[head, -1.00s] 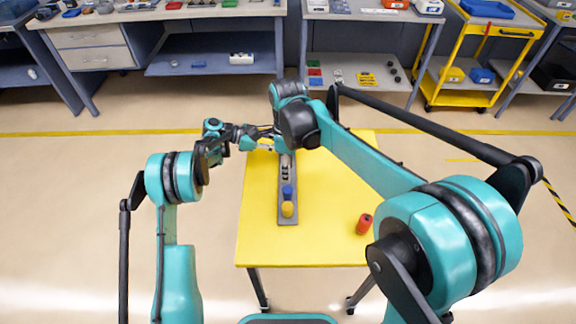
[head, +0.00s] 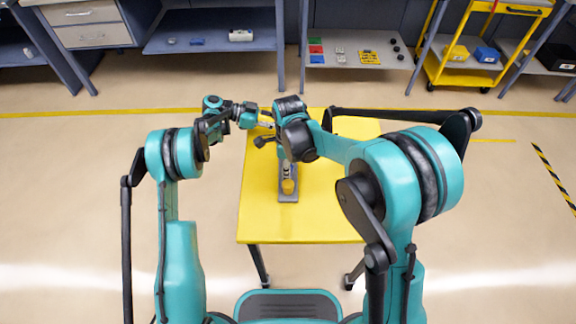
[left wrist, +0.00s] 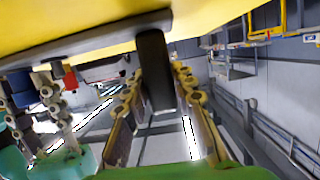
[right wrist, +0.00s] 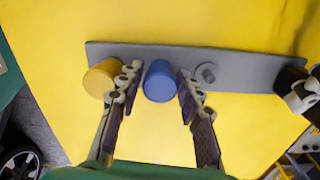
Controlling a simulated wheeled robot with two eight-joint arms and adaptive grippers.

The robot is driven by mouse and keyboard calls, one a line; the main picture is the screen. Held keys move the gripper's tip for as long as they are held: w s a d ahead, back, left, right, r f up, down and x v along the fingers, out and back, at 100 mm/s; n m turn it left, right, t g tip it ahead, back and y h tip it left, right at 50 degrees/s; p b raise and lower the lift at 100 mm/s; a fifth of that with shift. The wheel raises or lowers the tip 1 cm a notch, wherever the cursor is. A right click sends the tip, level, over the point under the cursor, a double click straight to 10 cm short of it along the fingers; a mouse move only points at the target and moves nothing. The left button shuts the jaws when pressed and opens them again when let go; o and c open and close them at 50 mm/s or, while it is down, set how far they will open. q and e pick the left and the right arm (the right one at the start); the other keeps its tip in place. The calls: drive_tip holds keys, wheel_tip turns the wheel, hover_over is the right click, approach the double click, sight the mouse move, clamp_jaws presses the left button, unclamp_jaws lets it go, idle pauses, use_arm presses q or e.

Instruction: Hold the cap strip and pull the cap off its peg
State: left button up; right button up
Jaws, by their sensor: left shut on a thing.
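The grey cap strip (right wrist: 245,72) lies on the yellow table; its near end shows in the head view (head: 288,198). A blue cap (right wrist: 160,85) and a yellow cap (right wrist: 104,78) stand on it, with a small grey peg (right wrist: 206,74) beside the blue one. My right gripper (right wrist: 159,88) is open, one finger on each side of the blue cap, with slim gaps. In the head view my right arm hides the blue cap, but the yellow cap (head: 288,186) shows. My left gripper (left wrist: 158,85) is shut on the strip's dark handle (left wrist: 155,65) at the far end.
The yellow table (head: 262,215) is clear to the left of the strip. A red object (left wrist: 70,78) shows in the left wrist view. Workbenches (head: 210,30) and a yellow cart (head: 475,60) stand behind, across open floor.

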drive_tip(key=c, duration=0.8)
drive_tip(key=shift+o, duration=1)
drive_tip(key=shift+r, duration=0.4)
drive_tip(key=shift+r, duration=2.4)
drive_tip(key=shift+r, duration=2.05)
